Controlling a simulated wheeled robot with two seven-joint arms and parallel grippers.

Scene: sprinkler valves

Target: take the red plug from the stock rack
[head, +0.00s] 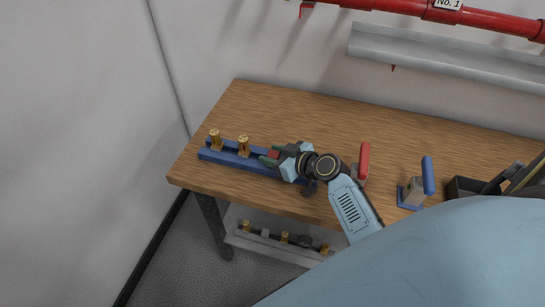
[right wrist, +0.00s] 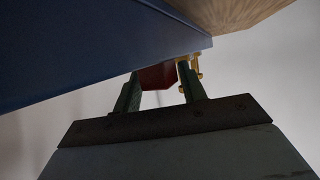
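The blue stock rack (head: 235,162) lies on the wooden table's left part, with brass sprinkler heads standing in it. The red plug (head: 273,154) is at the rack, right of the brass heads. My right gripper (head: 270,157) reaches in from the right, one finger on each side of the plug. The blue rack (right wrist: 90,45) is close beside the fingers there. My left gripper is not in view.
A brass head (head: 243,146) stands close left of the fingers. A red-handled piece (head: 364,160) and a blue-handled piece (head: 428,176) stand right of my right arm. A dark box (head: 463,188) is farther right. The table's back left is clear. A red pipe (head: 410,6) runs along the wall.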

